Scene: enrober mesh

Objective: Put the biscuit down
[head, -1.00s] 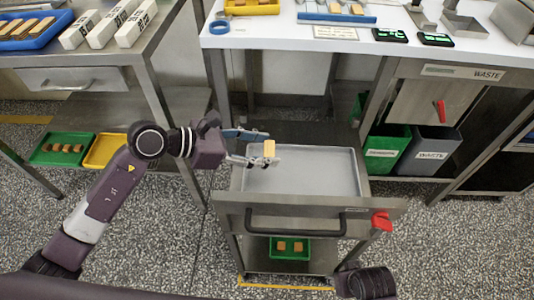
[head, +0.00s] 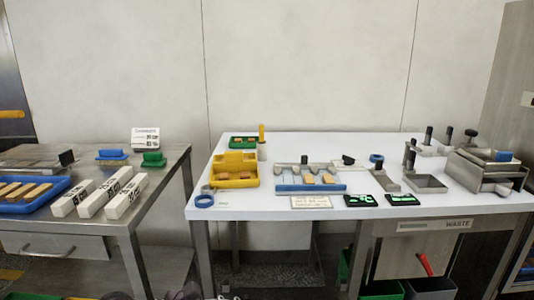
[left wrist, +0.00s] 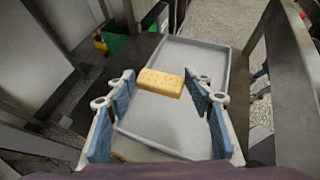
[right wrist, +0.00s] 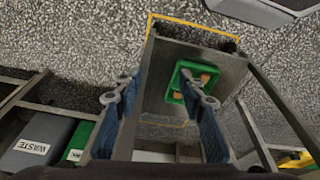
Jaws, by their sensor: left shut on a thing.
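The biscuit (left wrist: 160,83) is a pale golden block in the left wrist view. My left gripper (left wrist: 159,91) is shut on it, with the blue-padded fingers at its two ends. It shows over the shallow grey tray (left wrist: 206,57); the height above the tray is hard to tell. My right gripper (right wrist: 160,93) is open and empty in the right wrist view, with a green tray of biscuits (right wrist: 176,97) on a lower shelf beyond its fingers. Neither gripper's fingers show clearly in the head view.
The white table (head: 300,148) holds a yellow container (head: 234,180), a blue-edged rack with biscuits (head: 300,188), black scales (head: 362,200) and metal bins. The left steel table (head: 150,180) holds a blue tray of biscuits (head: 62,184) and white blocks (head: 100,196). Waste bins (right wrist: 38,140) stand low.

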